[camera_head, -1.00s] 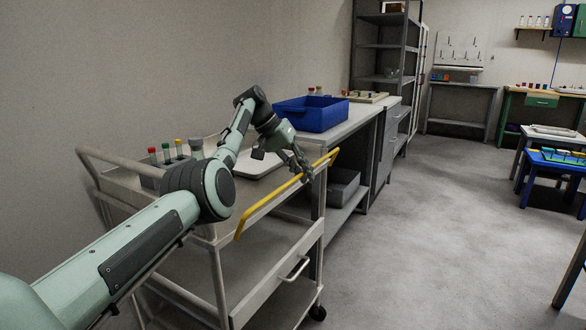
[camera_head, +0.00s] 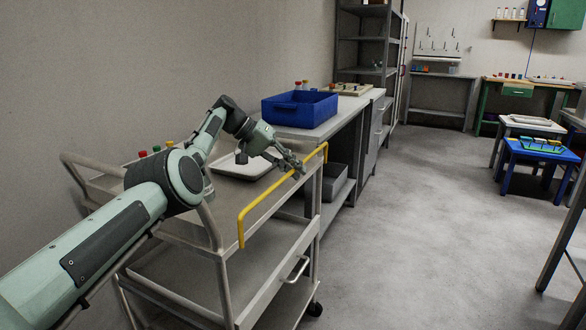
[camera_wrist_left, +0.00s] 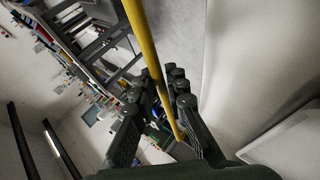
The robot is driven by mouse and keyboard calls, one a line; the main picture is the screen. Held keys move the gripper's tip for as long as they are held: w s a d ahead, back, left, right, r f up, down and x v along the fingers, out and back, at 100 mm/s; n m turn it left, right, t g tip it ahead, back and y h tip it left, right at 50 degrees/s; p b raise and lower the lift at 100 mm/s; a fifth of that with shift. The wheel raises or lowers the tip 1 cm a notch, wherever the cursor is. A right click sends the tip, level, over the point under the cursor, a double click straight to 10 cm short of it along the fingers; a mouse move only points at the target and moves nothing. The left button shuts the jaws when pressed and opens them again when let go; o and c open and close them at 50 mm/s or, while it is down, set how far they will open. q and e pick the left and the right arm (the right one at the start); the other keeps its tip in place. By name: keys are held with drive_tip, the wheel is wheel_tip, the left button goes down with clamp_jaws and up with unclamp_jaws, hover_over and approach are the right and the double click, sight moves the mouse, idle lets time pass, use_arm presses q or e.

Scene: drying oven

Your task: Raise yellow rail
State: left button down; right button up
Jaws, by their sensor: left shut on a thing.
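The yellow rail (camera_head: 272,187) runs along the front side of the grey trolley (camera_head: 262,215) in the head view. Its bar is above the trolley's top edge, with a short leg bending down at each end. My left gripper (camera_head: 298,169) is shut on the bar toward its far end. In the left wrist view the rail (camera_wrist_left: 146,42) passes between the two dark fingers of the gripper (camera_wrist_left: 164,86). The fingers hide part of the bar. My right gripper is not in view.
Small coloured-cap bottles (camera_head: 150,152) and a white tray (camera_head: 243,166) are on the trolley top. A blue bin (camera_head: 300,110) stands on the bench behind. The drawer handle (camera_head: 297,270) sticks out below the rail.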

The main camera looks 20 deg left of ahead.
use_arm(q)
drive_tip(key=shift+a+f, duration=0.1)
drive_tip(key=shift+f, duration=0.05)
drive_tip(key=c, duration=1.6)
unclamp_jaws()
drive_tip(key=shift+f, duration=0.1)
drive_tip(key=v, duration=1.2)
